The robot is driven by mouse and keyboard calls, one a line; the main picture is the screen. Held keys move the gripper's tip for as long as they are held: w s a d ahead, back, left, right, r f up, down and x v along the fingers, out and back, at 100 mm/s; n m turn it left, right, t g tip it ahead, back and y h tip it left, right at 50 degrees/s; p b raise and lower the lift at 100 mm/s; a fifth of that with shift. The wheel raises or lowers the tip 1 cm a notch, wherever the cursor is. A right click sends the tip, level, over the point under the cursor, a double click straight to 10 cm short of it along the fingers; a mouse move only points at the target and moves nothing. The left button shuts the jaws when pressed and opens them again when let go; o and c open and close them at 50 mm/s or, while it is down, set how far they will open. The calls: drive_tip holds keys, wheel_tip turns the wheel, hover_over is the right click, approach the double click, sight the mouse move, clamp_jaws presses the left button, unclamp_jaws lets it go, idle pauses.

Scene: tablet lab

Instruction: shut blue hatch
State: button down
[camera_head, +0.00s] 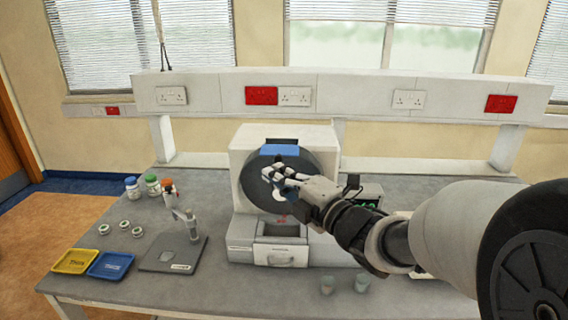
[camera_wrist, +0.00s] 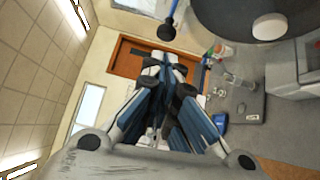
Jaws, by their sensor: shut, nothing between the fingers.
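The blue hatch (camera_head: 280,150) is at the top of the dark round disc (camera_head: 305,166) on the front of a pale machine (camera_head: 238,150). A dark gap shows just above the hatch. My gripper (camera_head: 270,173) is shut and empty, in front of the disc and a little below the hatch; I cannot tell if it touches anything. In the wrist view, my gripper's closed fingers (camera_wrist: 165,70) fill the middle. The dark disc (camera_wrist: 225,20) with a pale round knob (camera_wrist: 269,27) is at upper right. A thin blue edge (camera_wrist: 174,12) with a dark knob stands near the fingertips.
A drawer (camera_head: 281,255) is at the machine's base. Left on the bench are capped bottles (camera_head: 132,188), small white rings (camera_head: 124,225), a stand on a grey plate (camera_head: 172,254), and yellow (camera_head: 76,261) and blue (camera_head: 110,265) trays. Two small cups (camera_head: 327,285) stand at the front.

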sight(282, 159)
drive_tip(key=shift+w+d, duration=0.1)
drive_tip(key=shift+w, duration=0.65)
drive_tip(key=w+b, duration=0.2)
drive_tip(key=w, duration=0.4)
drive_tip(key=shift+d, duration=0.15)
drive_tip(key=shift+s+r, duration=0.1)
drive_tip(key=shift+r, duration=0.1)
